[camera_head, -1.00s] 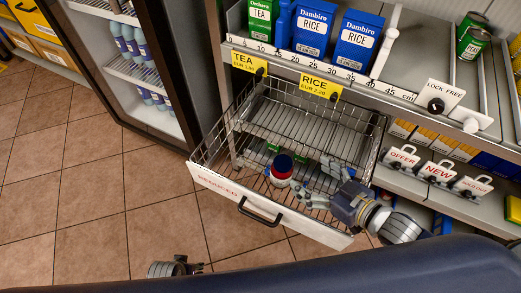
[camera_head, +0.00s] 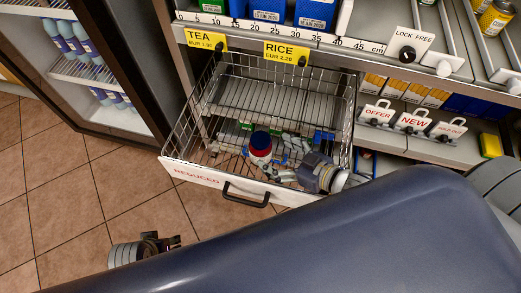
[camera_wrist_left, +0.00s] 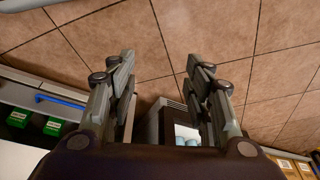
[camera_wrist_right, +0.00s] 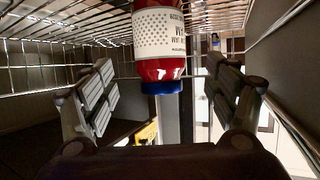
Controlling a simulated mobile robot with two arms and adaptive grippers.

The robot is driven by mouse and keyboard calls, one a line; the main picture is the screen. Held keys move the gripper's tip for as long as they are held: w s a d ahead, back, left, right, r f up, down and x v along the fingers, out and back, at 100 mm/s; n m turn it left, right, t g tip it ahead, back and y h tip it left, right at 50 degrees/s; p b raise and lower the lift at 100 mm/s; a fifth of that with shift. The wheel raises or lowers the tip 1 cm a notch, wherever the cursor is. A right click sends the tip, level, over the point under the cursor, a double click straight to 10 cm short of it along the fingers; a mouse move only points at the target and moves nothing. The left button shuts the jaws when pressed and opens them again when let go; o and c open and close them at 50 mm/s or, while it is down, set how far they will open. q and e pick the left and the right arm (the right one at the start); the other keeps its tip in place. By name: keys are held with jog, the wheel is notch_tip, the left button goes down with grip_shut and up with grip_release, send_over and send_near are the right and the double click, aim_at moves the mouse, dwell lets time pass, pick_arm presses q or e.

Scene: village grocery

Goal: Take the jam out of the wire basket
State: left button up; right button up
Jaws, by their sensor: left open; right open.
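The jam jar (camera_head: 260,143), red with a blue lid and a white label, is inside the wire basket (camera_head: 335,128). My right gripper (camera_head: 275,162) is open inside the basket, just right of the jar. In the right wrist view the jar (camera_wrist_right: 160,40) appears lid down in the picture, between the two spread fingers and ahead of them. I cannot tell whether any finger touches it. My left gripper (camera_head: 176,242) is open and empty above the tiled floor, left of the basket; its spread fingers also show in the left wrist view (camera_wrist_left: 160,72).
The basket has a white front board marked REDUCED with a dark handle (camera_head: 246,195). Shelves with price tags (camera_head: 286,53) stand close above and behind it. An open fridge with bottles (camera_head: 75,45) is at the left. Tiled floor (camera_head: 60,200) is clear.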

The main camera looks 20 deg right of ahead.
aim_at(269, 151)
jog(key=b+x, duration=0.1)
jog(key=x, duration=0.4)
jog(key=shift+w+a+f, duration=0.1)
jog(key=shift+w+a, duration=0.05)
jog(key=shift+w, duration=0.1)
jog(key=shift+w+a+f+b, duration=0.2)
jog(key=shift+w+a+b, duration=0.1)
jog(key=shift+w, duration=0.2)
pick_arm(q)
notch_tip(269, 151, up, 6)
jog(key=shift+s+a+r, duration=0.15)
jog(key=shift+s, duration=0.15)
pick_arm(e)
jog(key=c, duration=1.3)
jog(key=shift+r, duration=0.1)
jog(key=c, duration=0.3)
jog(key=shift+r, duration=0.2)
